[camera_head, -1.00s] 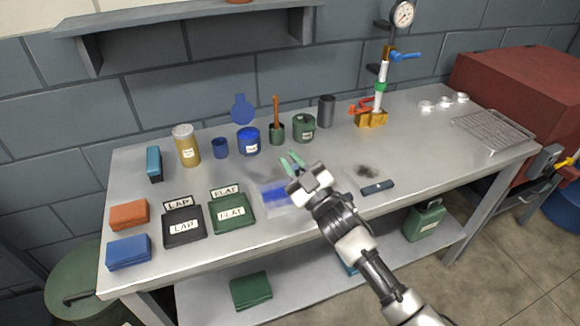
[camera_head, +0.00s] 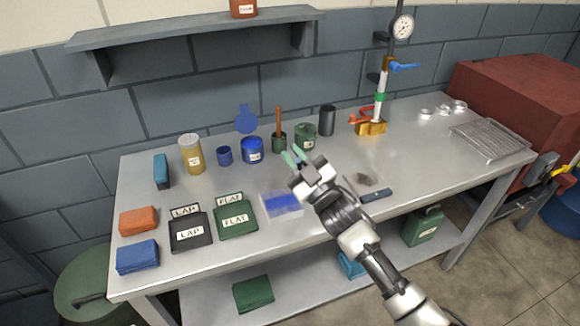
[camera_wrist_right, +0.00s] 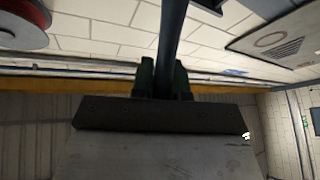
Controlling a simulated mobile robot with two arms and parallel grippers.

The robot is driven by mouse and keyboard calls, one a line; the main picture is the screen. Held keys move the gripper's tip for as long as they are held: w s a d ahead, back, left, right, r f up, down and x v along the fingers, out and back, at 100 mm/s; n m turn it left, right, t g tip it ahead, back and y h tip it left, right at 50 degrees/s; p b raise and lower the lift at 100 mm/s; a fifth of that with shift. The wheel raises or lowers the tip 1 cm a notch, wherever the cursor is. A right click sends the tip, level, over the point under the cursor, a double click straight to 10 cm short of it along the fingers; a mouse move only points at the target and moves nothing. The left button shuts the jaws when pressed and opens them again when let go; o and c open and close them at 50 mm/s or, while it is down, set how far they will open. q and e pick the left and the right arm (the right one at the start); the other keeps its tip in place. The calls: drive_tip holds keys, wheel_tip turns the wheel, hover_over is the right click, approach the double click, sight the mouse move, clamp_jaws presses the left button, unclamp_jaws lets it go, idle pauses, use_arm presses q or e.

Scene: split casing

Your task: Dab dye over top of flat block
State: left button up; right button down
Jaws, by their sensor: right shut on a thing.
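The flat block (camera_head: 292,212) is pale, lies on the bench and has a bright blue patch on its upper face. My right gripper (camera_head: 294,157), with green fingertips, is above the bench just behind the block in the picture. In the right wrist view the right gripper (camera_wrist_right: 162,80) is shut on a dark rod-like handle (camera_wrist_right: 172,30). The handle's working end is out of that view, and I cannot make it out in the head view. A blue tin (camera_head: 252,151) stands behind to the left, with a round blue piece (camera_head: 246,119) behind it. My left gripper is not in view.
A green pot with a brown stick (camera_head: 279,126), a green tin (camera_head: 305,138) and a dark cylinder (camera_head: 327,120) stand behind the gripper. Boxes marked LAP (camera_head: 190,231) and FLAT (camera_head: 236,219) lie left. A dark-handled tool (camera_head: 376,195) lies right by a dark smudge (camera_head: 367,180).

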idle(0.3)
drive_tip(key=w+a+r+b, duration=0.1)
drive_tip(key=w+r+b, duration=0.2)
drive_tip(key=w+r, duration=0.1)
wheel_tip(320, 180, down, 4)
drive_tip(key=b, duration=0.4)
drive_tip(key=shift+a+f, duration=0.1)
drive_tip(key=shift+f, duration=0.1)
drive_tip(key=shift+s, duration=0.1)
